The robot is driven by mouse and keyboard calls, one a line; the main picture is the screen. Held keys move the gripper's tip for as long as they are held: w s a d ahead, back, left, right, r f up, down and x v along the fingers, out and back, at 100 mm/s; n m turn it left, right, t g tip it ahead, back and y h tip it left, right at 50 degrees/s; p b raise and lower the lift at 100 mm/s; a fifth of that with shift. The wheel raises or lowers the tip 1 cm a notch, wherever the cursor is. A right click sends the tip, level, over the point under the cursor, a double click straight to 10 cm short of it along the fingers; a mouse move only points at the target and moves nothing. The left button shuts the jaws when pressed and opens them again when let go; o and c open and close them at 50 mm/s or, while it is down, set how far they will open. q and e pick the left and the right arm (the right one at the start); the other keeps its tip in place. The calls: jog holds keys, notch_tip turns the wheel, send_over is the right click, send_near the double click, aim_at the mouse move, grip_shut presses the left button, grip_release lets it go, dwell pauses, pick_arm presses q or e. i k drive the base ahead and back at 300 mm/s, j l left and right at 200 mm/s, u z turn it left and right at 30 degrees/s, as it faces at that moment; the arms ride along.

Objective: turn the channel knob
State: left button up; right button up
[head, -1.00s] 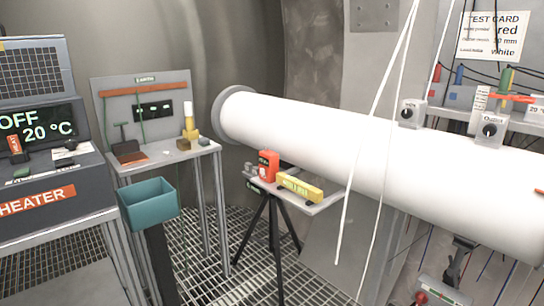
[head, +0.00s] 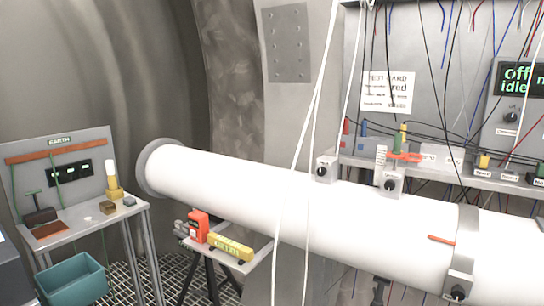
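A grey panel (head: 502,142) at the right edge has a dark screen (head: 520,77) with green text reading "off" and "idle". A black knob (head: 510,117) sits below the screen; its label is too small to read. Small grey boxes with black knobs are on the white cylinder: one near its middle (head: 323,170), one to the right (head: 391,184) and one at the lower right (head: 458,291). I cannot tell by label which knob is the channel knob. Neither of my grippers is in view.
The long white cylinder (head: 240,190) crosses the front, with white cords (head: 318,90) hanging before it. A small stand (head: 262,252) holds a red device (head: 198,226) and a yellow box (head: 230,247). An earth bench (head: 85,222) and a teal bin (head: 72,282) are at the left.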

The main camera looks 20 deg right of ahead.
aim_at(511, 117)
jog(key=z, duration=2)
